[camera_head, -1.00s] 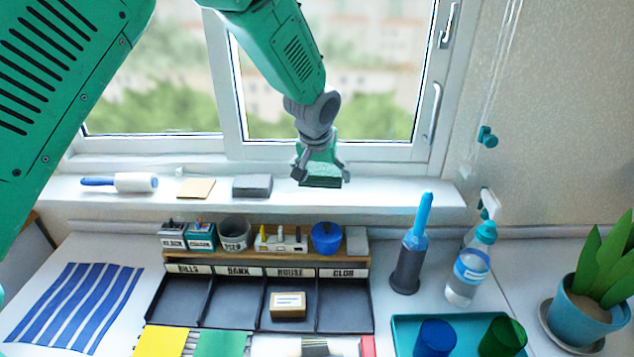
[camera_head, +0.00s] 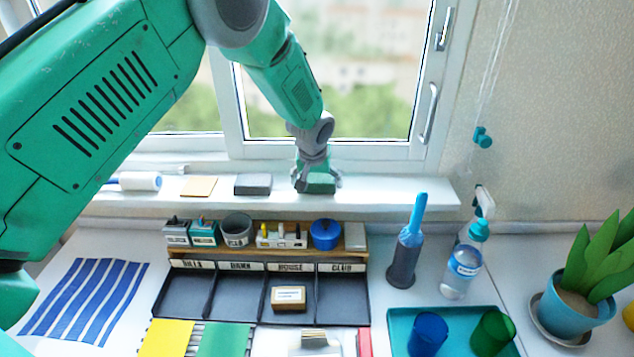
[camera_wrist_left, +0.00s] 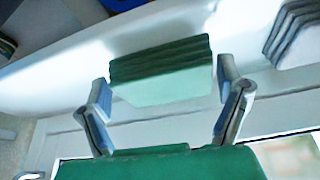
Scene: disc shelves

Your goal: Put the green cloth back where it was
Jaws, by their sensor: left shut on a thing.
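The green cloth (camera_head: 317,186) is a folded, layered block at the window sill, right of the grey block. My left gripper (camera_head: 316,180) reaches down from above and is shut on the cloth. In the left wrist view the cloth (camera_wrist_left: 162,75) sits between the two fingers of my left gripper (camera_wrist_left: 164,86). The cloth is at or just above the sill; I cannot tell if it touches. My right gripper is not in view.
On the window sill (camera_head: 400,192) a lint roller (camera_head: 140,181), a tan pad (camera_head: 199,187) and a grey block (camera_head: 253,184) lie to the left. The sill right of the cloth is clear. Below stands a dark sorting tray (camera_head: 235,290).

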